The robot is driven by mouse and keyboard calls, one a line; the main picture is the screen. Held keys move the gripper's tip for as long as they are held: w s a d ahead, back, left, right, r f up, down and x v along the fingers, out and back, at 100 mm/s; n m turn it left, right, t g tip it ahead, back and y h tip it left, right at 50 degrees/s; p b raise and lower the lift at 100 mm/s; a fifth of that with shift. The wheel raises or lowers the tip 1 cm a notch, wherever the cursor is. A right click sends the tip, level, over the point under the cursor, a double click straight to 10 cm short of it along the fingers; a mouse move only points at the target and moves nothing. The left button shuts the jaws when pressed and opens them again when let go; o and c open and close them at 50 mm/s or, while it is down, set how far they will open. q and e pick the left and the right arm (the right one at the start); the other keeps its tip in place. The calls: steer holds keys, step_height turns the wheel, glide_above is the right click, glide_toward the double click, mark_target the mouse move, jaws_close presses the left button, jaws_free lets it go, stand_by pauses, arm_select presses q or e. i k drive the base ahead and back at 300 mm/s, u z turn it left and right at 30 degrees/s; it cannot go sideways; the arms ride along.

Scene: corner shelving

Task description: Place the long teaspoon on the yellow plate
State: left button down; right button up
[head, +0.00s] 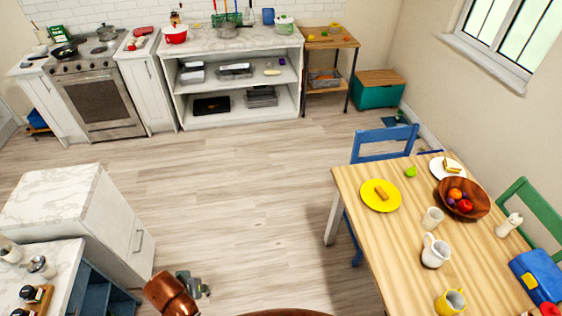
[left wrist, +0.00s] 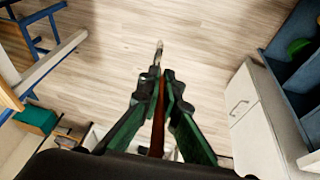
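The yellow plate (head: 388,205) lies near the left edge of the wooden table in the head view, with a brown, bar-shaped piece of food on it. My left gripper (head: 196,287) is over the floor at the lower left, well away from the plate. In the left wrist view its green fingers (left wrist: 162,88) are closed around a long, thin object with a brown handle and a silvery tip, which looks like the teaspoon (left wrist: 158,52). The tip points away from the gripper. The teaspoon cannot be made out clearly in the head view. My right gripper is not in view.
The wooden table (head: 390,240) also holds a white plate (head: 436,172), a fruit bowl (head: 478,211), a mug (head: 432,219), a pitcher (head: 435,251) and a yellow cup (head: 450,302). A blue chair (head: 384,135) stands at its far end. Open floor lies between my left gripper and the table.

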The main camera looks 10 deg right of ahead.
mark_target(373, 191)
steer(key=z, duration=0.3)
steer(key=i, duration=1.1)
steer(key=z, duration=1.4)
steer(key=i, duration=0.55)
steer(key=z, duration=0.55)
